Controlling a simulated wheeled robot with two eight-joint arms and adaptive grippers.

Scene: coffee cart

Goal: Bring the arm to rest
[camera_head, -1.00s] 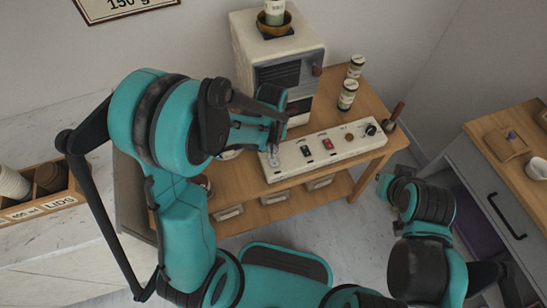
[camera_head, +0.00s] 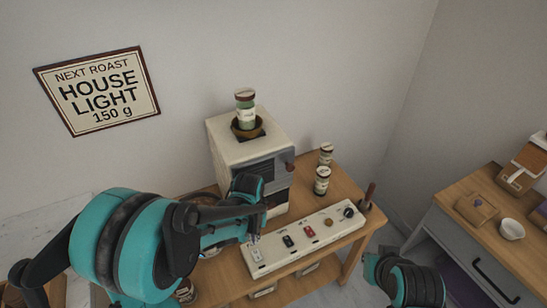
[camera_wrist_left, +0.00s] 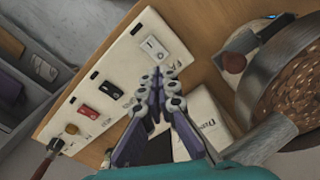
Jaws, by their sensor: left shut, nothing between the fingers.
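My left gripper (camera_head: 255,238) is shut and empty. In the head view its fingertips are at the left end of a white switch panel (camera_head: 326,235), and I cannot tell whether they touch it. In the left wrist view the closed fingers (camera_wrist_left: 158,86) show just below a white rocker switch (camera_wrist_left: 153,47) on the panel. The upper part of my left arm comes in from the lower left. My right arm (camera_head: 408,283) shows only in part at the lower right; its fingers cannot be made out.
A cream roaster (camera_head: 228,150) with a bowl and can on top stands behind the panel. Two labelled cans (camera_head: 322,181) stand to its right. The wrist view shows a metal pan of beans (camera_wrist_left: 290,82) close by. A grey cabinet (camera_head: 455,253) stands at right.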

